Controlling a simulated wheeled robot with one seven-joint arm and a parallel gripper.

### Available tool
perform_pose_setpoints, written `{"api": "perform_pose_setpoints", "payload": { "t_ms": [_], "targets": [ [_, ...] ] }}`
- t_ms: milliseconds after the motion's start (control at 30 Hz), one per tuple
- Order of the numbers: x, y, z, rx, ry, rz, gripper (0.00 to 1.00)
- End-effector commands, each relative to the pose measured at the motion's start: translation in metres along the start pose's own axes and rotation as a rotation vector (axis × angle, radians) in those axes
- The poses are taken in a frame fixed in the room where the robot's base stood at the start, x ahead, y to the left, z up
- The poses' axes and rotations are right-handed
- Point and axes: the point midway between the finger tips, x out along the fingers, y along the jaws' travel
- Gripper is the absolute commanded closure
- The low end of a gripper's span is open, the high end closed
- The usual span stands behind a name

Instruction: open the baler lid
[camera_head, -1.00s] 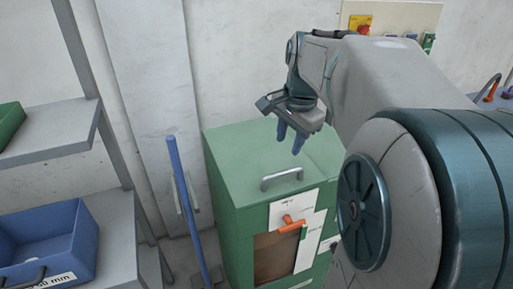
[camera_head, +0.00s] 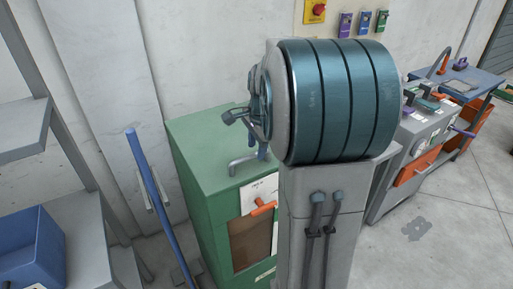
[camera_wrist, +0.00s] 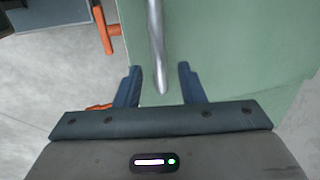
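The green baler (camera_head: 205,220) stands left of centre in the head view, its flat green lid (camera_head: 205,140) lying closed on top. A grey bar handle (camera_head: 238,166) is fixed to the lid near its front edge. My gripper (camera_wrist: 160,67) is open, its two blue fingers on either side of the grey handle (camera_wrist: 157,40) in the wrist view. I cannot tell whether a finger touches the bar. In the head view my arm hides most of the gripper and the lid's right side. An orange latch handle (camera_head: 263,206) sits on the front; it also shows in the wrist view (camera_wrist: 103,30).
A blue pole (camera_head: 160,210) stands left of the baler. A shelf with a blue bin (camera_head: 30,250) is at far left. A grey machine with orange parts (camera_head: 410,150) and a blue bench (camera_head: 470,85) are at right. Open floor (camera_head: 450,210) lies at right front.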

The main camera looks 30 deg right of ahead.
Motion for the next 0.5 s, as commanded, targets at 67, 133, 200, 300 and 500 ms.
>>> {"api": "perform_pose_setpoints", "payload": {
  "t_ms": [67, 133, 200, 300, 500],
  "targets": [
    [0.0071, 0.0002, -0.0001, 0.0, 0.0, 0.001, 0.64],
    [0.0112, 0.0004, -0.0001, 0.0, 0.0, 0.001, 0.64],
    [0.0134, 0.0003, -0.0002, 0.0, 0.0, 0.0, 0.64],
    [0.014, 0.0002, -0.0002, 0.0, 0.001, -0.001, 0.64],
    [0.0137, 0.0001, -0.0001, 0.0, 0.001, -0.001, 0.78]
  ]
}}
